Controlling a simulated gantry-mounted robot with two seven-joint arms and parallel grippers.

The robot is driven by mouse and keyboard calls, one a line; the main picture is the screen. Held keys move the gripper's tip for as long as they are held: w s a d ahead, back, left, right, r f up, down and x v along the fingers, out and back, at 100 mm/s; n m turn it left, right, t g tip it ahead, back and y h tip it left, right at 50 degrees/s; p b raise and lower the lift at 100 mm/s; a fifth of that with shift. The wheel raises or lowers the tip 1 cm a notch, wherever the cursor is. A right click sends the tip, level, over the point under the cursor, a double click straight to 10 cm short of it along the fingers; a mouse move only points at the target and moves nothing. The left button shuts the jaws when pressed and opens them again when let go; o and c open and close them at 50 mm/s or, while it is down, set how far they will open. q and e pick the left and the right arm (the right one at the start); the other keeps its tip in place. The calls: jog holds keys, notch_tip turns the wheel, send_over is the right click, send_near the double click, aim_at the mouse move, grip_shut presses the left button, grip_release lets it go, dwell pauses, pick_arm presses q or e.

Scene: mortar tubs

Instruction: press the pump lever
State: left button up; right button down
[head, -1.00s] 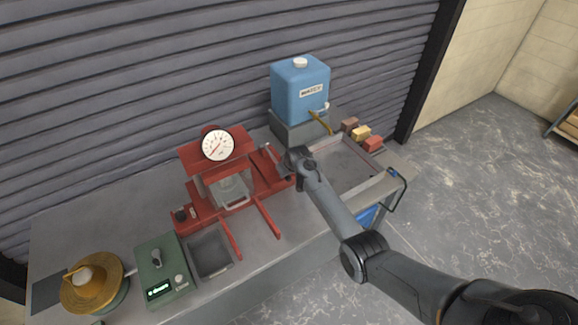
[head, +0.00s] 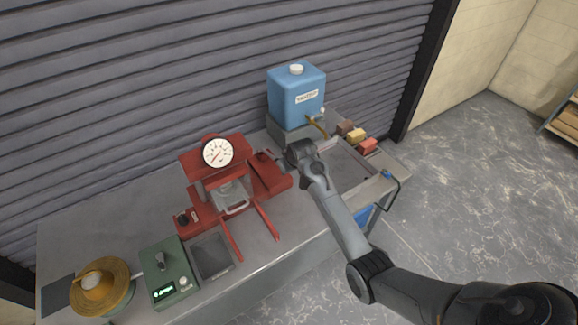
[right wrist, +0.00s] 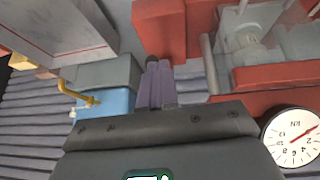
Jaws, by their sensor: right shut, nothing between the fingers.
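The red press (head: 200,201) stands on the bench with a round white gauge (head: 217,152) on top; the gauge also shows in the right wrist view (right wrist: 292,138). A red pump block (head: 268,176) forms its right side. The pump lever is hard to make out; a dark rounded tip (right wrist: 152,58), possibly its end, shows just beyond my fingers in the right wrist view. My right gripper (head: 281,161) is at the right side of the pump block. In the wrist view the right gripper (right wrist: 155,85) has its fingers together, empty. I cannot tell whether they touch the lever. My left gripper is out of view.
A blue water container (head: 297,96) with a yellow spout stands behind my right gripper. A grey tray (head: 345,168) and small coloured blocks (head: 356,136) lie to the right.

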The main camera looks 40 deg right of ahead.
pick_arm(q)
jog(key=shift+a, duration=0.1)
pick_arm(e)
jog(key=shift+v, duration=0.9)
dwell(0.9)
